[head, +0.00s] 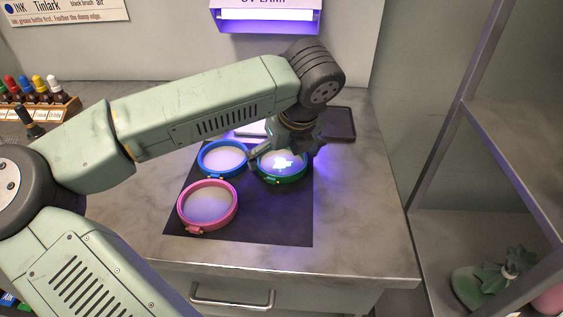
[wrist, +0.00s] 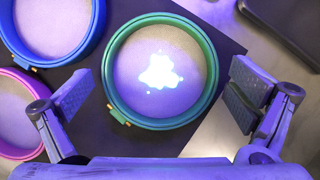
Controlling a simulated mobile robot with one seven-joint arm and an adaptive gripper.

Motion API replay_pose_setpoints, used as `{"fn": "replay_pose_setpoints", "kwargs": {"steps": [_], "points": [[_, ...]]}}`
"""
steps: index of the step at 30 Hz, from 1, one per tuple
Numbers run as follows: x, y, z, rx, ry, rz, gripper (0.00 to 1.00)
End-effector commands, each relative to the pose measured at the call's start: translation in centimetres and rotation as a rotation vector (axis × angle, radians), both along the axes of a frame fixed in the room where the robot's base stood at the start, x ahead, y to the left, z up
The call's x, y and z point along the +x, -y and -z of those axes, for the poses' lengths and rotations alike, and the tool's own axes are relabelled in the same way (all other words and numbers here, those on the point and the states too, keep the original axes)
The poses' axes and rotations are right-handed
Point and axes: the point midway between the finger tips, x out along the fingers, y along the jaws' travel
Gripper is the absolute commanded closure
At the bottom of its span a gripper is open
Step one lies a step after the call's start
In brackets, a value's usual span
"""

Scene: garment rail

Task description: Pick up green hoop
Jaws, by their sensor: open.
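The green hoop (head: 283,181) lies on a black mat (head: 270,228) on the counter, under the end of my arm. It holds pale fabric with a bright glowing patch in the middle. In the wrist view the green hoop (wrist: 160,118) is whole, with an orange-gold clasp at its lower left. My gripper (wrist: 160,95) is open, with one finger pad to the left of the hoop and one to the right. Neither pad visibly touches it. In the head view the arm's end partly hides the hoop's far side.
A blue hoop (head: 223,174) is close to the green hoop's left, and a pink hoop (head: 207,226) lies at front left. A dark tray (head: 338,123) sits behind at right. A UV lamp (head: 265,14) is on the wall above. The counter right of the mat is clear.

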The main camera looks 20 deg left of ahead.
Motion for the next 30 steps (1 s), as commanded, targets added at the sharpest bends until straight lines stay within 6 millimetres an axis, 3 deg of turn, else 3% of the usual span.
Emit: {"fn": "replay_pose_setpoints", "kwargs": {"steps": [3, 20, 30], "points": [[0.00, 0.02, -0.04, 0.000, 0.000, 0.000, 0.01], [-0.01, 0.02, -0.06, -0.001, 0.001, 0.000, 0.39], [0.01, 0.02, -0.29, -0.001, 0.001, -0.001, 0.40]]}}
